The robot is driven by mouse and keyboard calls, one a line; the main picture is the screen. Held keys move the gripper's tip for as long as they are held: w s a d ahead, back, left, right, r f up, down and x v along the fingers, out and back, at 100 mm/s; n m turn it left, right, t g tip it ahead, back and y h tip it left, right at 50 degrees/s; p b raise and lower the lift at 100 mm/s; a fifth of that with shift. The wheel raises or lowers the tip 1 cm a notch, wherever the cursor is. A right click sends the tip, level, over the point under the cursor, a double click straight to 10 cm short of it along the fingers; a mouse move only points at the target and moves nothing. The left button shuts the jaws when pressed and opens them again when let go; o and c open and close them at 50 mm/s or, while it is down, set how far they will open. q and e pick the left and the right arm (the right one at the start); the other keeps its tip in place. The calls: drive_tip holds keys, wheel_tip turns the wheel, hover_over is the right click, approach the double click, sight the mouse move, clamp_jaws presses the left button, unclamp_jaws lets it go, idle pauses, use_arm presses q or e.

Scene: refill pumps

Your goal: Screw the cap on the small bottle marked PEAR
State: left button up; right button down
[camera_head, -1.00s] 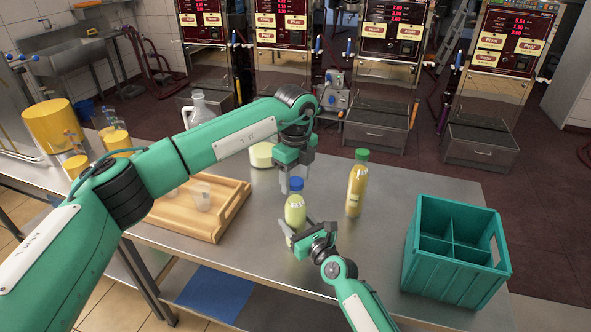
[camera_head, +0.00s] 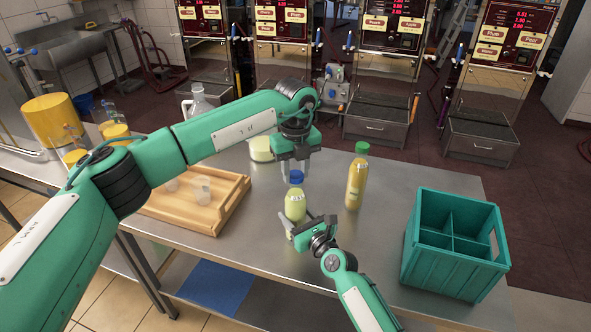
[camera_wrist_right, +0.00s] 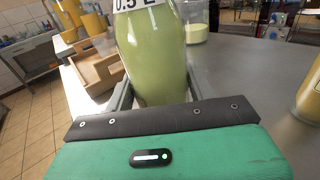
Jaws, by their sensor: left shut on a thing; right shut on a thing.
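A small bottle with pale green contents (camera_head: 295,206) stands upright near the table's front edge. Its label is too small to read in the head view; the right wrist view shows the bottle (camera_wrist_right: 155,65) close up with only "0.5 L" legible. My right gripper (camera_head: 298,226) is shut around the bottle's lower body. A blue cap (camera_head: 296,177) is at the bottle's top, between the fingers of my left gripper (camera_head: 295,174), which is shut on it from above. I cannot tell whether the cap is fully seated on the neck.
A taller orange-yellow bottle with a green cap (camera_head: 356,178) stands close on the right. A teal divided crate (camera_head: 452,280) is at the table's right end.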

use_arm(q)
drive_tip(key=m, duration=1.5)
drive_tip(key=shift+m, duration=0.4)
drive_tip(key=m, duration=0.4)
drive_tip(key=shift+m, duration=0.3)
drive_tip(key=m, duration=0.5)
drive_tip(key=shift+m, duration=0.3)
drive_tip(key=o, duration=1.1)
drive_tip(key=shift+f, duration=0.1)
drive_tip(key=shift+o, duration=0.2)
